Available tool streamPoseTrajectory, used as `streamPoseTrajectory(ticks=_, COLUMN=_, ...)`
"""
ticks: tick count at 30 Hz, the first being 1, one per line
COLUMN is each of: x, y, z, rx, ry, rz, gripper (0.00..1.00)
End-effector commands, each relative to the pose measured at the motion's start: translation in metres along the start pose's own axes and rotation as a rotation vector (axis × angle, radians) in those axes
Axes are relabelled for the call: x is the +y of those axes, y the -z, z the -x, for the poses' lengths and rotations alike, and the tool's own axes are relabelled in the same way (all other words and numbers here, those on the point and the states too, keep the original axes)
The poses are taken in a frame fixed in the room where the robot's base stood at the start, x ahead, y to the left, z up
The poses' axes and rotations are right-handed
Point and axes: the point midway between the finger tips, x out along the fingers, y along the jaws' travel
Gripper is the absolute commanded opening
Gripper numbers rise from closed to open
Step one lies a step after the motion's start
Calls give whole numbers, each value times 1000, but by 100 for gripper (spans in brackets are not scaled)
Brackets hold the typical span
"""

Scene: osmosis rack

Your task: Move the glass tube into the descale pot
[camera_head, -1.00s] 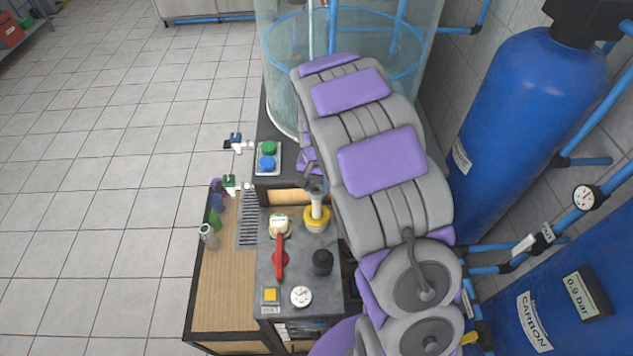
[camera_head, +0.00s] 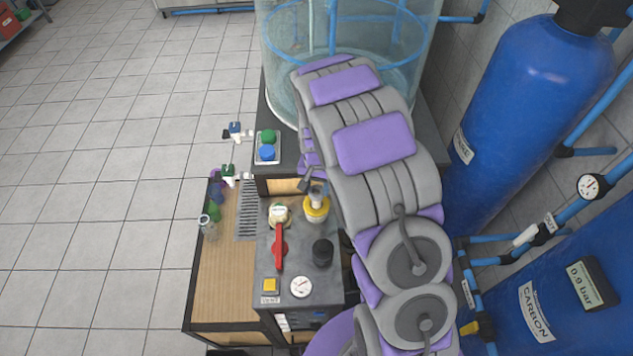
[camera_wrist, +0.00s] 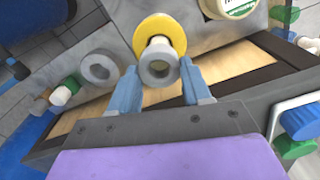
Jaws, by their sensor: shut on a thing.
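The glass tube (camera_wrist: 158,68) is a pale, clear cylinder with a greyish round end. In the wrist view it sits between the two blue fingers of my gripper (camera_wrist: 158,82), which is shut on it. The descale pot appears to be the yellow-rimmed pot (camera_head: 316,210) on the grey bench top. Its yellow ring (camera_wrist: 160,28) lies just beyond the tube in the wrist view. In the head view the tube (camera_head: 317,191) stands about upright at the pot's mouth, its lower end inside or directly over it. Its bottom is hidden. My gripper (camera_head: 306,183) is mostly hidden by my arm.
A cream-lidded jar (camera_head: 279,214), a red lever (camera_head: 279,248) and a black knob (camera_head: 322,251) stand close to the pot. Green and blue caps (camera_head: 267,145) sit on a small tray behind. Small bottles (camera_head: 209,225) stand on the lower wooden shelf at left.

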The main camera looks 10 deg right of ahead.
Motion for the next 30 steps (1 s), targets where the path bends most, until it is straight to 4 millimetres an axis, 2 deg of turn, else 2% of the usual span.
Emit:
streamPoseTrajectory(ticks=6, x=0, y=0, z=-17, rx=0, ry=0, rz=0, gripper=31)
streamPoseTrajectory(ticks=19, x=0, y=0, z=-18, rx=0, ry=0, rz=0, gripper=31)
streamPoseTrajectory(ticks=30, x=0, y=0, z=-28, rx=-2, ry=-1, rz=0, gripper=31)
